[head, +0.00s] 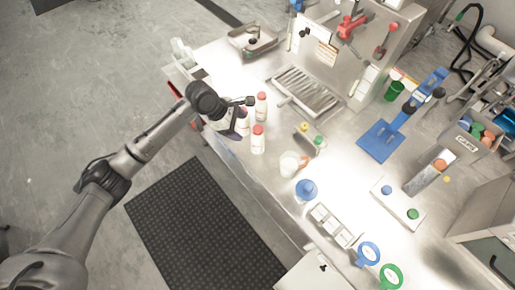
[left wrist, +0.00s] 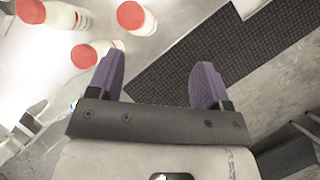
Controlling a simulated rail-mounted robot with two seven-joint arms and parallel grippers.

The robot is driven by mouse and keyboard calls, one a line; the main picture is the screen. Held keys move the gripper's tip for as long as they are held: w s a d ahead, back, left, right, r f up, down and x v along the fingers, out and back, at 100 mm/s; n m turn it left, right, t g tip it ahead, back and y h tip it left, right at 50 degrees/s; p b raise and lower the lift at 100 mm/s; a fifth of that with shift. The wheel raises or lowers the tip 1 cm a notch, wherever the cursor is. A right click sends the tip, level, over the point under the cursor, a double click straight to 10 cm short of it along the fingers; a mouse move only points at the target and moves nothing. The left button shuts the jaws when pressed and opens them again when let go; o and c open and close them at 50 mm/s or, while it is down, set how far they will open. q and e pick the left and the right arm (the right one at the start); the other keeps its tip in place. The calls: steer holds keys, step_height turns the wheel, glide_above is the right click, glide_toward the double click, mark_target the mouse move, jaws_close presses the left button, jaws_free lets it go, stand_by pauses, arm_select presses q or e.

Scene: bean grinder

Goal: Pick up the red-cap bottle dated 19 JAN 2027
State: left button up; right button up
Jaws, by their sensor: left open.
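Several white bottles with red caps stand at the left end of the steel counter. In the head view one bottle (head: 258,142) is nearest the counter's front edge and another (head: 261,106) stands behind it. My left gripper (head: 243,118) is over this group and partly hides other bottles. In the left wrist view its purple fingers (left wrist: 158,75) are apart with nothing between them. Three bottles show there, one at top centre (left wrist: 146,22), one at top left (left wrist: 62,15) and one near the left finger (left wrist: 104,47). No date is readable on any label. My right gripper is not in view.
A slotted metal tray (head: 308,92) lies behind the bottles. A metal pan (head: 252,40) is at the back left. A white cup (head: 289,164) and a blue round item (head: 306,190) stand to the right. A dark mat (head: 205,225) lies on the floor before the counter.

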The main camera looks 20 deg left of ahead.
mark_target(257, 129)
arm_select(q)
steer(key=w+f+n, duration=0.1)
steer(key=w+d+f+n+b, duration=0.1)
steer(key=w+f, duration=0.1)
steer(key=w+f+n+b, duration=0.1)
steer(key=w+f, duration=0.1)
steer(key=shift+w+d+f, duration=0.15)
steer(key=shift+d, duration=0.1)
steer(key=x, duration=0.4)
steer(key=shift+w+d+f+b, duration=0.1)
steer(key=shift+d+b, duration=0.2)
steer(key=shift+b, duration=0.1)
steer(key=shift+w+d+f, duration=0.1)
steer(key=shift+d+f, duration=0.05)
steer(key=shift+f, duration=0.2)
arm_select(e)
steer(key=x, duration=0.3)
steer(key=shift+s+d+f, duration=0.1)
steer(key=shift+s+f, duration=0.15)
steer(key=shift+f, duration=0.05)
arm_select(q)
steer(key=shift+c, duration=0.2)
jaws_close()
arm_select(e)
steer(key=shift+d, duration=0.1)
